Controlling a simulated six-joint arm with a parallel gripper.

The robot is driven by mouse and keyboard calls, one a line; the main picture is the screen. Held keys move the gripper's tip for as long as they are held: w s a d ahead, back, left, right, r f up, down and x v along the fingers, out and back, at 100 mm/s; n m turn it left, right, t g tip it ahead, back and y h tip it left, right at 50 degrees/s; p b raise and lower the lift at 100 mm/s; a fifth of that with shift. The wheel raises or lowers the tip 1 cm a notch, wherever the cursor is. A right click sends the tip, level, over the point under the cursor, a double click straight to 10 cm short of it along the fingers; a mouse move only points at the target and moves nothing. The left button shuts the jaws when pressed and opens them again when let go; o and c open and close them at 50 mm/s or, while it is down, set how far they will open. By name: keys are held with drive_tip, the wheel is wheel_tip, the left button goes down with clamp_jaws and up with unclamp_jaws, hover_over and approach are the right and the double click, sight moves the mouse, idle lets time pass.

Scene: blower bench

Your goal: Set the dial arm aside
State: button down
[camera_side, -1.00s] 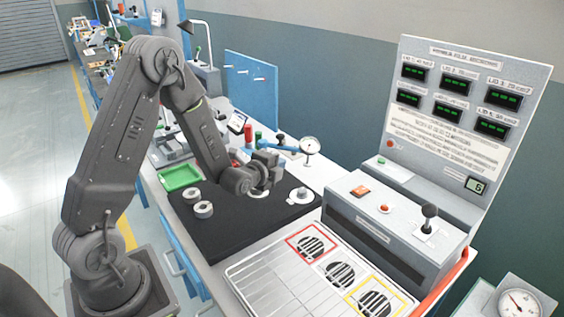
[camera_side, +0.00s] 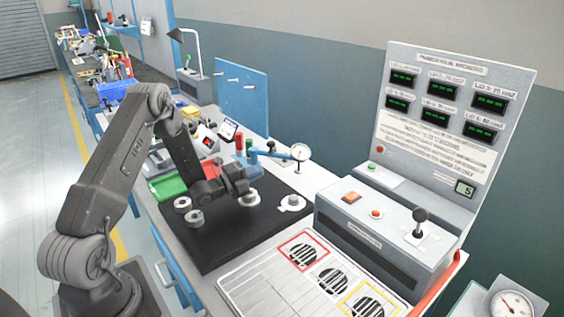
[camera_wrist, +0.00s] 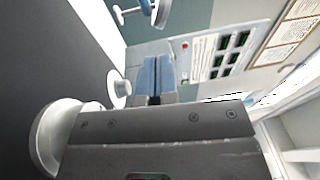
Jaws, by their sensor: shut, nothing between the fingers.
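The dial arm (camera_side: 270,153) is a blue bar with a round white-faced dial (camera_side: 300,152) at its right end, standing at the back of the bench behind the black mat. At the top of the wrist view a blue and white part looks like the same dial arm (camera_wrist: 145,10), only partly in frame. My gripper (camera_wrist: 153,60) shows two blue fingers, shut together and empty. In the side view my gripper (camera_side: 251,170) is above the back part of the mat, in front and left of the dial, apart from it. Its fingertips are hard to make out there.
The black mat (camera_side: 230,240) bears pale rings (camera_side: 194,218) at its left, a round pale part (camera_side: 249,198) under my gripper and a flanged part (camera_side: 292,203) at right.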

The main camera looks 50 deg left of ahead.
sight(291, 157)
drive_tip(key=w, duration=0.3)
drive_tip(key=w+d, duration=0.1)
drive_tip(key=w, duration=0.2)
drive_tip(key=w+r, duration=0.1)
drive_tip(key=w, duration=0.2)
drive_tip(key=shift+d, duration=0.2)
drive_tip(key=shift+w, duration=0.1)
drive_tip(key=shift+w+a+r+n+y, duration=0.1)
drive_tip(key=shift+w+n+y, duration=0.5)
drive_tip(key=shift+w+y, duration=0.4)
